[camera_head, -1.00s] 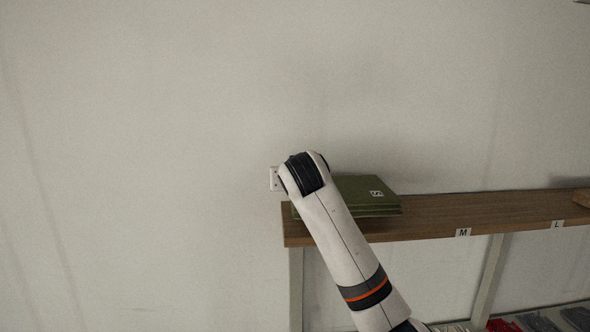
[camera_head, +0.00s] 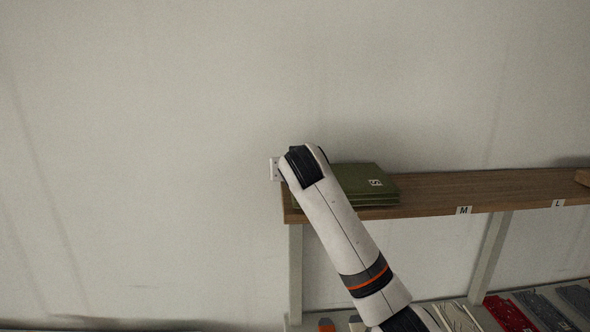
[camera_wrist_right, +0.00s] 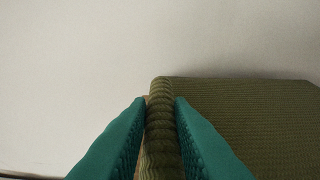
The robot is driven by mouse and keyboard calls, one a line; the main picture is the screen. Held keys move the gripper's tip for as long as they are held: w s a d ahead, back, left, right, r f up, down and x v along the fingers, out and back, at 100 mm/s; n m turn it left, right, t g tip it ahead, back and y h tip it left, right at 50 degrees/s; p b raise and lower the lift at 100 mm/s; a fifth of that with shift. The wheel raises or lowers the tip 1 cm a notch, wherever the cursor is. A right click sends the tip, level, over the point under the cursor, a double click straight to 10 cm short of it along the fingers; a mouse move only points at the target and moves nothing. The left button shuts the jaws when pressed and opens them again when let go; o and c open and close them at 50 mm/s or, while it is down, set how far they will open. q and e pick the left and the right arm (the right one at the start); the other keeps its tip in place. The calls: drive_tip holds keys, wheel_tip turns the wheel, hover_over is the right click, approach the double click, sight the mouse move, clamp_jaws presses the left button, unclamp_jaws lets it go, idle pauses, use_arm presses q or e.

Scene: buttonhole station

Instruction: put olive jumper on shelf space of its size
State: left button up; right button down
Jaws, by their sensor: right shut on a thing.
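The olive jumper (camera_head: 355,187) is a flat folded stack with a white tag that seems to read S. In the head view it is at the left end of the wooden shelf (camera_head: 470,189), low over the board near its front edge. I cannot tell whether it touches the board. My right arm hides its left part. In the right wrist view, my right gripper (camera_wrist_right: 160,100) is shut on the jumper's folded edge (camera_wrist_right: 162,135), and the rest of the jumper (camera_wrist_right: 250,120) extends right. My left gripper is not in view.
Labels M (camera_head: 464,210) and L (camera_head: 558,203) mark the shelf's front edge. The board right of the jumper is bare up to a wooden piece (camera_head: 582,178) at the right. Several folded garments, one red (camera_head: 508,313), lie below.

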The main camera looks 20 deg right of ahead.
drive_tip(key=shift+f, duration=0.25)
drive_tip(key=c, duration=1.2)
unclamp_jaws()
